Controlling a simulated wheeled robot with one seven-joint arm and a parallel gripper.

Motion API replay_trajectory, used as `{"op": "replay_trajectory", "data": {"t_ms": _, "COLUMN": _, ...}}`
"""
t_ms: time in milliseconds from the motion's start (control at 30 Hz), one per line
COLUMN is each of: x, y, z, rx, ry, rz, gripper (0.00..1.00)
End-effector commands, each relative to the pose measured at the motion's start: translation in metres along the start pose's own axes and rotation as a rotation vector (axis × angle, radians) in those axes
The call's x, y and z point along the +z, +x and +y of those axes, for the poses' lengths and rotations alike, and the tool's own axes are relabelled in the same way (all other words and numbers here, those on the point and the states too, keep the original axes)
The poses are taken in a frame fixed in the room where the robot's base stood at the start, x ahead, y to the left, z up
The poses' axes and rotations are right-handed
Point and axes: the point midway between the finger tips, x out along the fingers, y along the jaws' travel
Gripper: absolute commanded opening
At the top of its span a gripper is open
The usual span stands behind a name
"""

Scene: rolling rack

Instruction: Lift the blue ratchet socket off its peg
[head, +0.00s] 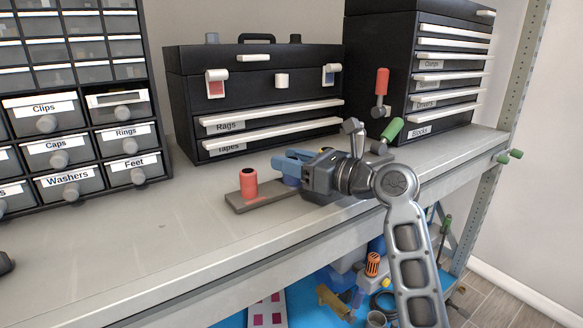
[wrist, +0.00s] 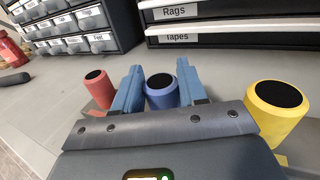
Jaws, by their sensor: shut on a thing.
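The blue ratchet socket (wrist: 161,92) stands between the two blue fingers of my gripper (wrist: 158,84) in the wrist view, and the fingers are shut on it. Its dark round top shows. Its lower part and its peg are hidden behind my gripper. In the head view my gripper (head: 290,162) reaches in from the right over the rack strip (head: 270,194), and a little of the blue socket (head: 291,180) shows below the fingers. I cannot tell whether the socket touches the strip.
A red socket (head: 249,183) stands on the strip's left end. In the wrist view the red socket (wrist: 98,88) is left of my gripper and a yellow socket (wrist: 277,108) is right. A black toolbox (head: 262,90) stands behind, and a drawer cabinet (head: 75,90) left.

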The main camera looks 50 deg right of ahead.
Motion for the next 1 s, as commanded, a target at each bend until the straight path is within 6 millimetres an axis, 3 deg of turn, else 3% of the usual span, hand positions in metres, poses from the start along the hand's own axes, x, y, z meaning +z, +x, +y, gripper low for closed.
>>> {"op": "replay_trajectory", "data": {"t_ms": 167, "x": 0.0, "y": 0.0, "z": 0.0, "rx": -0.001, "ry": 0.0, "rz": 0.0, "gripper": 0.09}}
{"op": "replay_trajectory", "data": {"t_ms": 467, "x": 0.002, "y": 0.0, "z": 0.0, "rx": -0.001, "ry": -0.001, "rz": -0.001, "gripper": 0.09}}
{"op": "replay_trajectory", "data": {"t_ms": 667, "x": 0.019, "y": 0.0, "z": 0.0, "rx": 0.001, "ry": -0.002, "rz": -0.003, "gripper": 0.09}}
{"op": "replay_trajectory", "data": {"t_ms": 800, "x": 0.045, "y": 0.0, "z": 0.0, "rx": 0.0, "ry": -0.005, "rz": -0.005, "gripper": 0.09}}
{"op": "replay_trajectory", "data": {"t_ms": 1000, "x": 0.07, "y": -0.026, "z": -0.04, "rx": -0.006, "ry": -0.002, "rz": -0.004, "gripper": 0.09}}
